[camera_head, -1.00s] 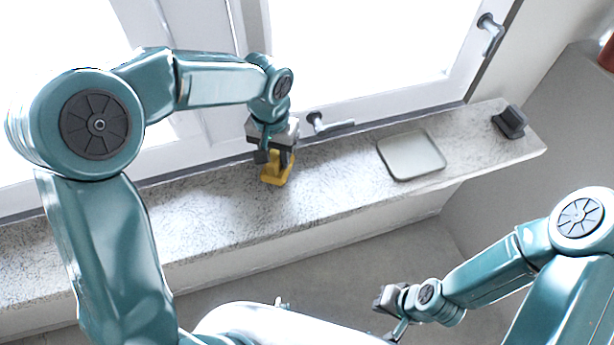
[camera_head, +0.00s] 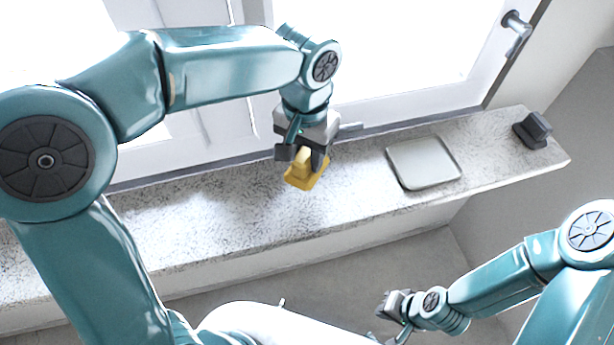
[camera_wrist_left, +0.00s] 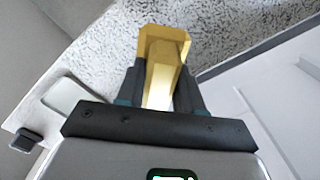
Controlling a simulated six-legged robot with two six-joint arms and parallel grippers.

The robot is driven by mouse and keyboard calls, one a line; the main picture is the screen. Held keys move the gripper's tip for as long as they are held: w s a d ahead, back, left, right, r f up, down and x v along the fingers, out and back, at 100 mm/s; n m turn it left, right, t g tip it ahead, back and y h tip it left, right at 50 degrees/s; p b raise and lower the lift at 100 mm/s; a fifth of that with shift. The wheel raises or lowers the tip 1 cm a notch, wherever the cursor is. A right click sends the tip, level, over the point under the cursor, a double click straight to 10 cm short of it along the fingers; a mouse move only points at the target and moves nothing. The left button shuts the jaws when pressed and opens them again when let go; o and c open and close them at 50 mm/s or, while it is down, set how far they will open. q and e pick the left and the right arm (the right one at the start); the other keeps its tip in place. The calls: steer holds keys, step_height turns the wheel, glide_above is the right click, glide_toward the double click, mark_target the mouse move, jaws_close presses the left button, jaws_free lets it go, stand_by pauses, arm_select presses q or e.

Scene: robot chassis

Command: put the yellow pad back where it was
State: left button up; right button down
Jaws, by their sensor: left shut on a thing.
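The yellow pad (camera_head: 307,174) has a flat base and a raised grip. My left gripper (camera_head: 303,157) is shut on that grip, over the speckled stone sill. In the left wrist view the yellow pad (camera_wrist_left: 163,62) sits between the two fingers (camera_wrist_left: 160,92). Whether its base touches the sill or hangs just above it, I cannot tell. My right gripper (camera_head: 391,305) is low in the head view, away from the sill and the pad; its jaw opening is too small to judge.
The stone sill (camera_head: 220,215) runs below the window. A pale square tray (camera_head: 424,163) lies right of the pad, and a dark block-like object (camera_head: 532,130) stands near the sill's right end. The sill left of the pad is clear.

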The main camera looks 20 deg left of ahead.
mark_target(306, 178)
arm_select(q)
step_height(306, 178, down, 4)
steer(key=shift+w+r, duration=0.1)
steer(key=shift+w, duration=0.05)
step_height(306, 178, down, 4)
steer(key=shift+r, duration=0.15)
steer(key=shift+f, duration=0.25)
steer(key=shift+f, duration=0.1)
steer(key=o, duration=1)
